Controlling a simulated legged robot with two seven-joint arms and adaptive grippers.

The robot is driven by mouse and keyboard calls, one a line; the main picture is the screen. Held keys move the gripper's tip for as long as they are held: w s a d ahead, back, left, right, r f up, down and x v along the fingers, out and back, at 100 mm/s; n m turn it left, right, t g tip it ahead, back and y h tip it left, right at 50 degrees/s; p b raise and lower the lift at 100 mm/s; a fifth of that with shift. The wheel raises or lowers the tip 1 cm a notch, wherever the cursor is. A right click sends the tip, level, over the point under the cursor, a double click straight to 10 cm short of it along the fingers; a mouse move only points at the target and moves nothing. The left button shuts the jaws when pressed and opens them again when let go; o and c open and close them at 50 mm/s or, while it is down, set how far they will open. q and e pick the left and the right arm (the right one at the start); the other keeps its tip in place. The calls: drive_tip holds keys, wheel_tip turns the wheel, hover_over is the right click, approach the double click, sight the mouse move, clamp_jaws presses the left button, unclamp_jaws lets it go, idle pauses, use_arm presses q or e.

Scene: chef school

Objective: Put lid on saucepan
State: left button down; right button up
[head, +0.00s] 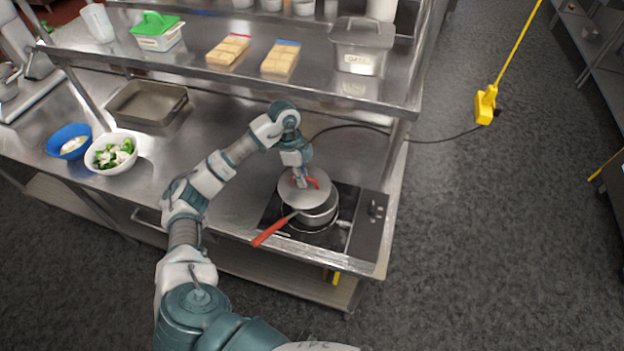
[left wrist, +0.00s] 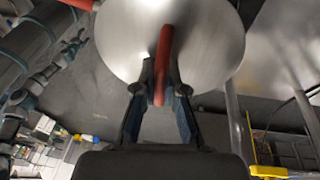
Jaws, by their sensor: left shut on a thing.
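The saucepan (head: 320,216) stands on the black hob at the counter's right end, its red handle pointing to the lower left. The round metal lid (head: 317,196) is over the saucepan, set a little toward the upper left, and covers most of its opening. I cannot tell whether it touches the rim. My left gripper (head: 302,180) is shut on the lid's red handle. In the left wrist view, the gripper's fingers (left wrist: 161,88) are on both sides of the red handle, with the lid (left wrist: 205,45) beyond. My right gripper is not in view.
The hob (head: 372,222) has a control panel on its right. A steel shelf (head: 200,62) with containers runs above the counter's back. A white bowl of greens (head: 96,166), a blue bowl (head: 56,136) and a metal tray (head: 130,118) stand at left. Counter between them and the hob is clear.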

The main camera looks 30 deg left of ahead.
sight(311, 183)
use_arm(q)
drive_tip(key=shift+w+d, duration=1.05)
drive_tip(key=shift+d, duration=0.2)
drive_tip(key=shift+d+f, duration=0.15)
drive_tip(key=shift+f+p, duration=0.3)
drive_tip(key=shift+p, duration=0.05)
drive_tip(key=shift+s+a+f+p, duration=0.1)
drive_tip(key=shift+a+f+p, duration=0.1)
drive_tip(key=shift+f, duration=0.45)
drive_tip(key=shift+s+a+f+p, duration=0.1)
drive_tip(key=shift+a+f+p, duration=0.1)
drive_tip(key=shift+f, duration=0.4)
drive_tip(key=shift+w+a+f, duration=0.15)
drive_tip(key=shift+a+f, duration=0.05)
drive_tip(key=shift+f, duration=0.1)
drive_tip(key=shift+d+f, duration=0.45)
drive_tip(key=shift+f, duration=0.05)
drive_tip(key=c, duration=1.2)
unclamp_jaws()
drive_tip(key=shift+a, duration=0.15)
drive_tip(key=shift+c, duration=0.2)
drive_tip(key=shift+a, duration=0.2)
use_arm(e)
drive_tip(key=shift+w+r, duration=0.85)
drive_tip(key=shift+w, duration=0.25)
